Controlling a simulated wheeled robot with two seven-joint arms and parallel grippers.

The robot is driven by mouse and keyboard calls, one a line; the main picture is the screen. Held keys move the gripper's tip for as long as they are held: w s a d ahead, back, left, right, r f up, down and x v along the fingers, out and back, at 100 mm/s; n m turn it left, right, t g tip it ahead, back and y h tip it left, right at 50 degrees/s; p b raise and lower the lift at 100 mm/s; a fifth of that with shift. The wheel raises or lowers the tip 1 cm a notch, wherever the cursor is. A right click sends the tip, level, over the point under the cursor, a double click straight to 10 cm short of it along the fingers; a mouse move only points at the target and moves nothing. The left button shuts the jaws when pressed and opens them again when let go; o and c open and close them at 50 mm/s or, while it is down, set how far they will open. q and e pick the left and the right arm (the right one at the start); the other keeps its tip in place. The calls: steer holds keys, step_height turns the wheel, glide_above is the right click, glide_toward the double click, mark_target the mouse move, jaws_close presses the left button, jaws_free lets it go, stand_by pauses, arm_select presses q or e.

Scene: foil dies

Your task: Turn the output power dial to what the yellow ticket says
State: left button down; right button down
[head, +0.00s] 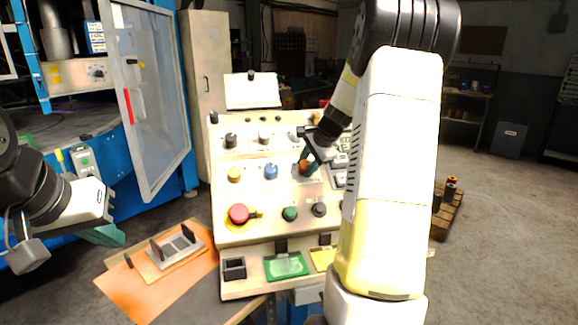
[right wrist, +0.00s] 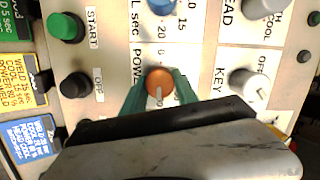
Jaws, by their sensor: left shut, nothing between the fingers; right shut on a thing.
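The orange output power dial (right wrist: 160,83) sits between the green fingers of my right gripper (right wrist: 160,92) in the right wrist view. The fingers touch it on both sides. A pale pointer mark shows on its near side; the scale below is mostly hidden by the gripper. In the head view the dial (head: 304,168) is partly covered by my right gripper (head: 308,160). The yellow ticket (right wrist: 20,80) is at the left of the right wrist view, its small print hard to read surely; it also shows on the panel's lower ledge (head: 322,258). My left gripper (head: 112,236) is shut and empty at the left.
Close around the dial are a blue knob (head: 271,171), a grey key selector (right wrist: 246,83), a green start button (head: 290,213) and a black off button (head: 319,209). A red stop button (head: 238,213) is lower left. An orange mat (head: 120,285) lies left of the panel.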

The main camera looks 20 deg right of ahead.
steer(key=c, duration=0.9)
jaws_free()
steer(key=shift+c, duration=0.2)
steer(key=v, duration=0.7)
steer(key=shift+s+r, duration=0.2)
steer(key=shift+r, duration=0.15)
